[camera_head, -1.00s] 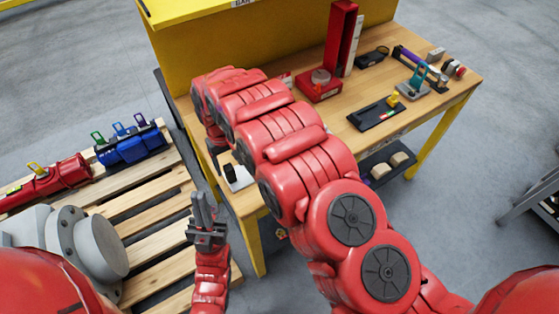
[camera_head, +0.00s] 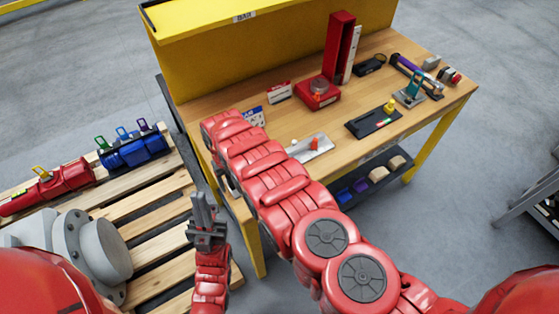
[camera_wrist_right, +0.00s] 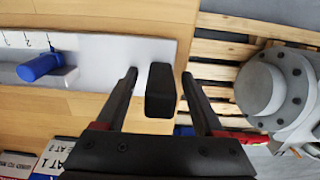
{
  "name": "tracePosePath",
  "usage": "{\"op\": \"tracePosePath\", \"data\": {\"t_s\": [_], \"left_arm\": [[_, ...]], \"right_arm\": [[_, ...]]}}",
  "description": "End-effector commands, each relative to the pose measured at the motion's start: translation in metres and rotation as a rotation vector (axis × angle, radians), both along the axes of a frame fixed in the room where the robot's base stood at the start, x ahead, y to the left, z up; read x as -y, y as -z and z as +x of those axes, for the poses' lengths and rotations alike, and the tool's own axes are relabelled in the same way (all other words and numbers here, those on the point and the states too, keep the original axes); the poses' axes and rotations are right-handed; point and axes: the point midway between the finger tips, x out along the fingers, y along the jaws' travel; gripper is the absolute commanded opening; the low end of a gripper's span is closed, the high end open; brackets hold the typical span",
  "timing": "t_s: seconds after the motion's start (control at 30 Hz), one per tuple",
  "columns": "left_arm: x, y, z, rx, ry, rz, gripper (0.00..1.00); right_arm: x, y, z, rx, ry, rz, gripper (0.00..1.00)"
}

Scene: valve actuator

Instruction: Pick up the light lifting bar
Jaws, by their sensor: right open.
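No part is marked as the light lifting bar, so I cannot tell for sure which it is. In the right wrist view, a black upright block (camera_wrist_right: 160,90) stands between the two fingers of my right gripper (camera_wrist_right: 160,84), at the end of a pale plate (camera_wrist_right: 95,62). The gripper is open, with a gap on each side of the block. The plate has numbered marks and a blue peg (camera_wrist_right: 42,66). In the head view my right forearm hides the right gripper and the block. My left gripper (camera_head: 205,212) points up beside the pallet, fingers close together, nothing in them.
A wooden pallet (camera_head: 150,248) at left bears red and blue valve actuators (camera_head: 135,148) and a grey flange (camera_head: 100,248). On the workbench (camera_head: 285,125) are a pale plate with a red peg (camera_head: 312,147), a red stand (camera_head: 338,48), a black tray (camera_head: 374,122) and tools.

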Motion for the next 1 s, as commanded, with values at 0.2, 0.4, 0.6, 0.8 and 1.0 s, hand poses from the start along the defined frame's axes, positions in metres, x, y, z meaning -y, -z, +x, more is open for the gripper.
{"op": "tracePosePath", "data": {"t_s": [0.2,0.4,0.6,0.8,1.0], "left_arm": [[0.0000,0.0001,0.0000,0.000,0.000,0.000,0.00],[0.0000,0.0001,0.0000,0.000,0.000,0.000,0.00],[0.0000,0.0001,0.0000,0.000,0.000,0.000,0.00],[0.0000,0.0002,0.0000,0.000,0.000,0.000,0.00],[0.0000,0.0001,0.0000,0.000,0.000,0.000,0.00]], "right_arm": [[-0.0002,-0.0005,0.0003,0.001,0.000,0.001,0.56],[-0.0003,-0.0006,0.0005,0.001,0.000,0.001,0.20],[-0.0003,-0.0006,0.0005,0.001,0.000,0.001,0.00],[-0.0003,-0.0007,0.0005,0.002,0.000,0.001,0.00],[-0.0003,-0.0008,0.0006,0.002,0.000,0.001,0.00]]}}
